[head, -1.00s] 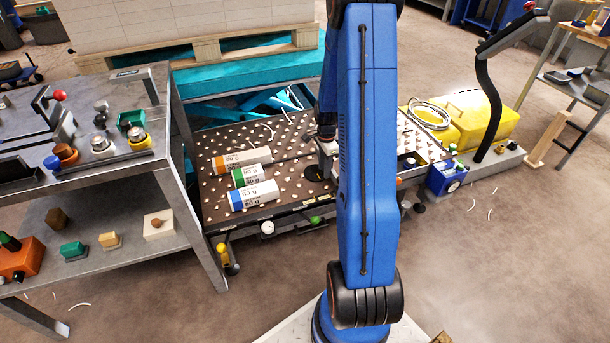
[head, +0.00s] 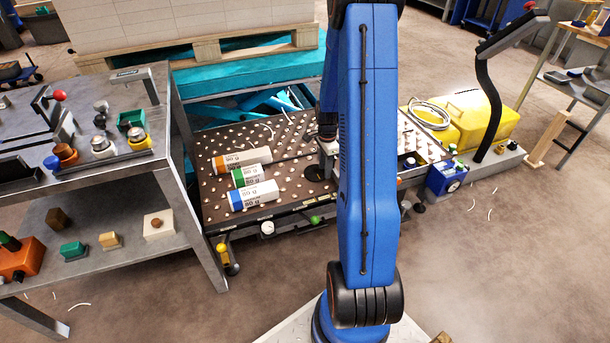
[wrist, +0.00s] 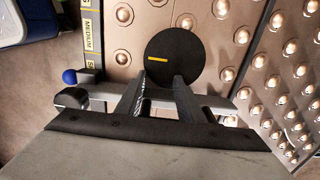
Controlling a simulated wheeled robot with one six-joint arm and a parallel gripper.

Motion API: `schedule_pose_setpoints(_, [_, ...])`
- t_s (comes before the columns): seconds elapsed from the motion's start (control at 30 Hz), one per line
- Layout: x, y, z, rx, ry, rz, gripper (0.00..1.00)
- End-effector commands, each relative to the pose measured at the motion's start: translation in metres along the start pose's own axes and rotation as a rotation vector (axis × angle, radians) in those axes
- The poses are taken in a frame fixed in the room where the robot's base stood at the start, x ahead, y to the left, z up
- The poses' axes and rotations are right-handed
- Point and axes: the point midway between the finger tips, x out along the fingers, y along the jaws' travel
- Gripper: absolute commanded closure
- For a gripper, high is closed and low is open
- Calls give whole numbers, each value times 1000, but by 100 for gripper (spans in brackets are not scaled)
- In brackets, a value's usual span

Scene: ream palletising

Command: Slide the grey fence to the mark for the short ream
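The grey fence (wrist: 218,104) is a pale bar across the wrist view, low over the ball-studded table (head: 215,210). A round black disc (wrist: 175,58) with a yellow dash lies on the table beyond it. My gripper (wrist: 158,80) is at the fence. Its two dark fingers are apart, one on each side of the picture's middle, with no object clearly pinched between them. A scale strip (wrist: 92,40) at the left reads MEDIUM; the label below begins with S and is partly hidden. In the head view my arm hides most of the fence.
A blue knob (wrist: 69,76) stands near the fence's left end. A grey bench (head: 95,180) stands left, a yellow case (head: 480,115) right.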

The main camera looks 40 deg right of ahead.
Motion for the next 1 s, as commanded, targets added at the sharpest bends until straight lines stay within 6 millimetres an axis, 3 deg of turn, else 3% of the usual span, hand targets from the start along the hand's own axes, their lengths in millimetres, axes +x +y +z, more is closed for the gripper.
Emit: schedule_pose_setpoints(1.0, [-32, 0, 0, 0, 0, 0, 66])
